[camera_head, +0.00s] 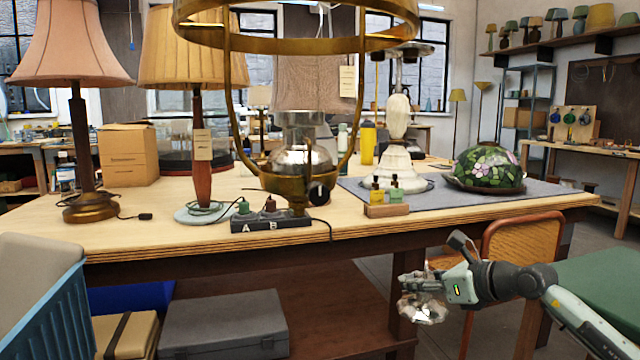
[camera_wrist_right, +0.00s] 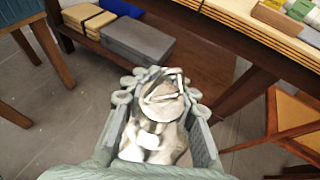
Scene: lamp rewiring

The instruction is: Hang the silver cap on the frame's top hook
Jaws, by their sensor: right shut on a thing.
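My right gripper (camera_head: 424,286) is shut on the silver cap (camera_head: 426,309), low in front of the table's right half and below the tabletop. The cap is shiny and hangs below the fingers. In the right wrist view, the cap (camera_wrist_right: 156,135) sits between the two fingers of the gripper (camera_wrist_right: 160,100). The brass frame (camera_head: 290,45) stands on the table left of centre, with a wide hoop, curved side arms and a glass lamp inside. Its top is cut off by the picture's upper edge, so the top hook is not visible. My left gripper is out of view.
The wooden table (camera_head: 150,232) holds shaded lamps, a power strip (camera_head: 270,224), small bottles and a stained-glass shade (camera_head: 488,166) on a grey mat. A chair (camera_head: 520,241) stands behind my right arm. A grey case (camera_head: 222,325) lies on the lower shelf.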

